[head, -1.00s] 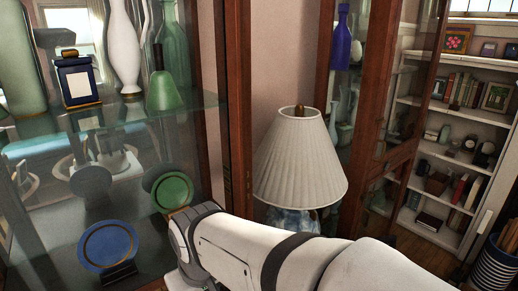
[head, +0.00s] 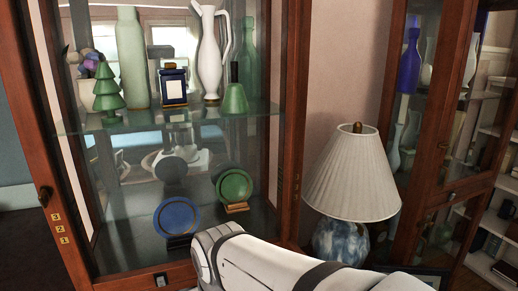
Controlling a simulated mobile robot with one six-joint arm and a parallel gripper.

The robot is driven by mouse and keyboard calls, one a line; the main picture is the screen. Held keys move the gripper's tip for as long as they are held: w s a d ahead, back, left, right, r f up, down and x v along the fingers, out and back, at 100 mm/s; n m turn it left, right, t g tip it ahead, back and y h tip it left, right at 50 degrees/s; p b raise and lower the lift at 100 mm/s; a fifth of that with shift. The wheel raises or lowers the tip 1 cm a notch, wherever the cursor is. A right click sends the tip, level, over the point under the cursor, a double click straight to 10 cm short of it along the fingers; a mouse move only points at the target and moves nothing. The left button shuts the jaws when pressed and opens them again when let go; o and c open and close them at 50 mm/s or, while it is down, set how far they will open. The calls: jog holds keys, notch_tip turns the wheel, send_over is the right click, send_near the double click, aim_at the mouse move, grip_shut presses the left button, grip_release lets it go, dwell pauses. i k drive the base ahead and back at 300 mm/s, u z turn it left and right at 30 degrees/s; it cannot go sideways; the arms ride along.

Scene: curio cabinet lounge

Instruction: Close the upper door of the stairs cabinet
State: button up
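A tall wooden cabinet (head: 292,130) with glass and a mirrored back stands at the left in the head view. Its left upright (head: 36,130) carries a dark knob (head: 45,196) and small brass plates. A small latch (head: 160,279) shows on its bottom rail. I cannot tell whether its front is open or shut. A second wooden cabinet with a glazed upper door (head: 433,130) stands at the right, with a latch (head: 452,196) low on it. Which one is the stairs cabinet is not clear. My white arm crosses the bottom; my gripper is not visible.
A lamp with a pleated shade (head: 352,180) stands between the cabinets, close to my arm. The left cabinet holds fragile things: a white jug (head: 209,60), a green vase (head: 131,60), a blue plate (head: 177,217) and a green plate (head: 235,187). White shelves (head: 490,130) stand far right.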

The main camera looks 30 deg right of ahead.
aim_at(296, 28)
jog(key=u, duration=1.35)
jog(key=k, duration=2.9)
jog(key=z, duration=0.65)
jog(key=i, duration=1)
jog(key=z, duration=0.1)
